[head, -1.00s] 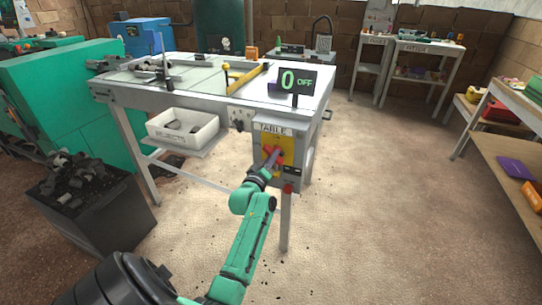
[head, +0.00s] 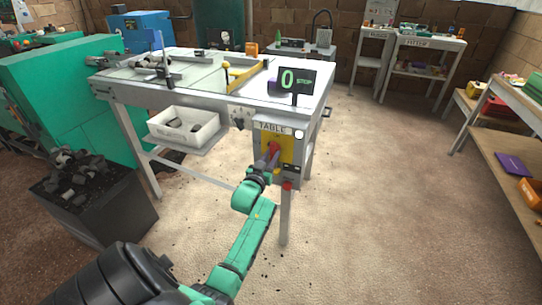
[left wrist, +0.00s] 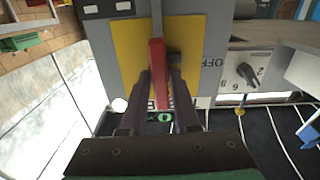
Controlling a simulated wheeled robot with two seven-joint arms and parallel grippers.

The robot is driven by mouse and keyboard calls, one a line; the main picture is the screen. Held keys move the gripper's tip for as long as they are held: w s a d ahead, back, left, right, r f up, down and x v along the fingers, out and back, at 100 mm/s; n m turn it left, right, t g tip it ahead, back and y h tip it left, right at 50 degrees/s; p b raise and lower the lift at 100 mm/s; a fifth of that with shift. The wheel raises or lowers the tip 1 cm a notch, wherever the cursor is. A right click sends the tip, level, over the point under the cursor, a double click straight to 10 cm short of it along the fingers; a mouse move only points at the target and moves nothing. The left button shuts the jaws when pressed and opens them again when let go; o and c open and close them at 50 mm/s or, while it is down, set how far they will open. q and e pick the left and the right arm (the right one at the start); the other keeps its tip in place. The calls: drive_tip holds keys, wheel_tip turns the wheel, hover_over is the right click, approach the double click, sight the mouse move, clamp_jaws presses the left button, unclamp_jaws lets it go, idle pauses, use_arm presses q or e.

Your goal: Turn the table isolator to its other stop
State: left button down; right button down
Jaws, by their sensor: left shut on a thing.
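The table isolator is a grey box (head: 259,141) labelled TABLE on the front of the table, with a yellow plate (head: 267,138) and a red handle (head: 274,147). My left gripper (head: 271,157) is shut on the handle and partly hides it. In the left wrist view the red handle (left wrist: 157,60) stands nearly upright between the two dark fingers (left wrist: 160,85), over the yellow plate (left wrist: 128,45). The word OFF shows to the right of the plate. A display (head: 293,80) on the table reads 0 STOP. My right gripper is not in view.
A round white lamp (head: 299,133) and a red button (head: 287,186) are by the isolator. A white bin (head: 185,128) sits under the table (head: 165,101). A dark scrap bin (head: 100,215) stands at left. The floor to the right is open.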

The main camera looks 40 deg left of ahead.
use_arm(q)
drive_tip(key=shift+r+m, duration=0.3)
drive_tip(key=c, duration=0.9)
unclamp_jaws()
drive_tip(key=shift+c, duration=0.2)
drive_tip(key=shift+o, duration=0.9)
drive_tip(key=shift+w+f, duration=0.1)
drive_tip(key=shift+f, duration=0.15)
drive_tip(key=v, duration=1.4)
drive_tip(key=shift+s+p, duration=0.25)
drive_tip(key=shift+p, duration=0.1)
drive_tip(key=shift+d, duration=0.1)
